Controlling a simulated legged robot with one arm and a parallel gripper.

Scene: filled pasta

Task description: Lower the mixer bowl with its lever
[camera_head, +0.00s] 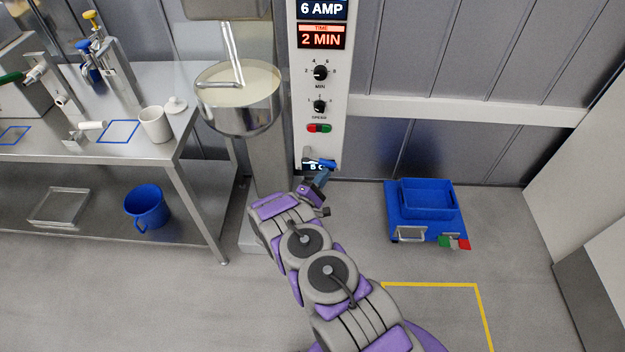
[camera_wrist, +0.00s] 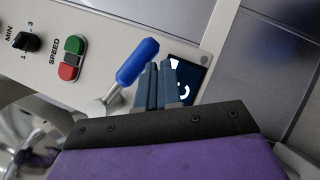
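The mixer bowl (camera_head: 240,122) is a shiny metal bowl with pale contents and a metal tool in it, at upper left of centre in the head view. The lever's blue handle (camera_head: 325,163) shows at the foot of the control panel. In the wrist view the blue handle (camera_wrist: 138,62) slants up to the right from a round metal pivot (camera_wrist: 100,108). My gripper (camera_wrist: 160,68) has its dark blue fingers close together and looks shut, with nothing seen between them. The fingers are just right of the handle, not around it; contact cannot be told. In the head view my gripper (camera_head: 318,178) is just below the handle.
The control panel (camera_head: 321,90) carries dials, red and green buttons and a small display (camera_wrist: 190,72) close behind my fingers. A steel table (camera_head: 75,150) stands at left. A blue crate (camera_head: 428,199) is on the floor at right. Floor in front is open.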

